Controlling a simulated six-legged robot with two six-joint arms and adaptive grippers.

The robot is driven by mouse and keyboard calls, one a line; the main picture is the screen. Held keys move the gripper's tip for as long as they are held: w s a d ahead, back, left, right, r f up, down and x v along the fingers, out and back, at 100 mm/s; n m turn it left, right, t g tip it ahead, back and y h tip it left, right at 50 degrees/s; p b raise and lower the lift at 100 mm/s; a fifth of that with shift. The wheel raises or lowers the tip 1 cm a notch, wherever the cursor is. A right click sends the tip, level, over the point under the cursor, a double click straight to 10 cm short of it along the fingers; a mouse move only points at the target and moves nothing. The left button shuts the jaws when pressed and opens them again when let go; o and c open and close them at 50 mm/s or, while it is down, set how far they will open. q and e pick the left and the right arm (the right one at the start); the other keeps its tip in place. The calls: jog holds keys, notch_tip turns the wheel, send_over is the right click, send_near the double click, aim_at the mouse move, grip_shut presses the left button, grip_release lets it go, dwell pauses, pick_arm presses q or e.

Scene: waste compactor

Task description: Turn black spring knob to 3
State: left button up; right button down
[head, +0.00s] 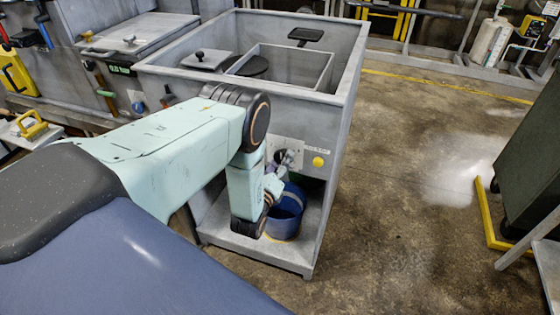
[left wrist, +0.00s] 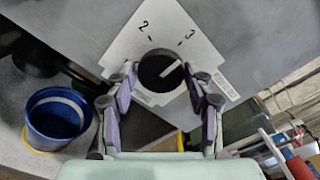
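The black knob (left wrist: 158,72) sits on a pale plate (left wrist: 125,48) marked 2 and 3 in the left wrist view. Its white pointer slants up and right, near the 3 mark and slightly below its line. My left gripper (left wrist: 160,78) has one finger on each side of the knob, tips very close to its edges. I cannot tell whether they touch it. In the head view my left gripper (head: 281,163) is in front of the compactor's panel, and the knob is mostly hidden there. My right gripper is not in view.
A blue bucket (head: 287,205) stands on the compactor's lower ledge below my gripper; it also shows in the left wrist view (left wrist: 55,118). A yellow button (head: 318,162) is right of the plate.

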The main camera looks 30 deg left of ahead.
pick_arm(q)
jog(key=o, duration=0.3)
jog(key=shift+r, duration=0.1)
jog(key=v, duration=1.2)
dwell(0.3)
